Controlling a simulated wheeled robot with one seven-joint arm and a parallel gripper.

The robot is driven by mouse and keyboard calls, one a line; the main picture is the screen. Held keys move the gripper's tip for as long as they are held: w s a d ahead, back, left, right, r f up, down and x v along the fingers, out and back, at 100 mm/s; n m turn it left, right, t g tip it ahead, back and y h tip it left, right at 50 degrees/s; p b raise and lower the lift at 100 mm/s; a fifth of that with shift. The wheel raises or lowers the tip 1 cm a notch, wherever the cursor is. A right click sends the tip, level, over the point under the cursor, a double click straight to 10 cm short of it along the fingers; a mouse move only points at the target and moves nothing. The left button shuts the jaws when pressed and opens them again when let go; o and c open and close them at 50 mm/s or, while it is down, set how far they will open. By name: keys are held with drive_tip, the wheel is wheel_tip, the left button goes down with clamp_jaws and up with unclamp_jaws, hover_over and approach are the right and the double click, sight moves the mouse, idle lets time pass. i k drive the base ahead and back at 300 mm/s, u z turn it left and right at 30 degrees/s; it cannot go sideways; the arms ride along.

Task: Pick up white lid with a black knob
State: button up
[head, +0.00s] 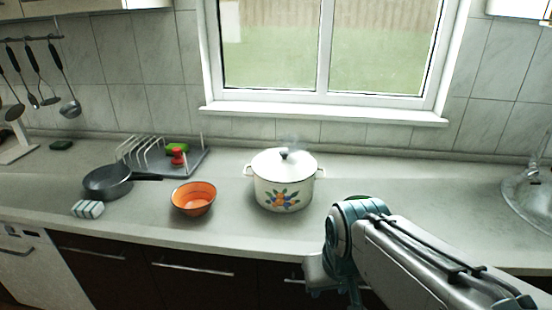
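A white lid (271,161) with a black knob (284,153) sits on a white enamel pot (283,194) with a fruit pattern. The pot stands on the counter below the window, near the middle of the head view. Faint steam shows above the knob. My arm reaches in from the lower right, and its near part is in front of the counter, right of and below the pot. The gripper's fingers do not show, so I cannot see whether they are open. The arm is apart from the lid in the picture.
An orange bowl (193,199) stands left of the pot. Further left are a dark frying pan (107,184), a striped sponge-like block (87,209) and a dish rack (150,154) with red and green items. A sink (530,197) is at the far right. The counter between pot and sink looks clear.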

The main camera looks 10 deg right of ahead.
sight(261, 164)
drive_tip(key=k, duration=0.6)
drive_tip(key=u, duration=0.7)
drive_tip(key=i, duration=1.3)
drive_tip(key=z, duration=0.75)
drive_tip(key=i, duration=0.4)
drive_tip(key=z, duration=0.45)
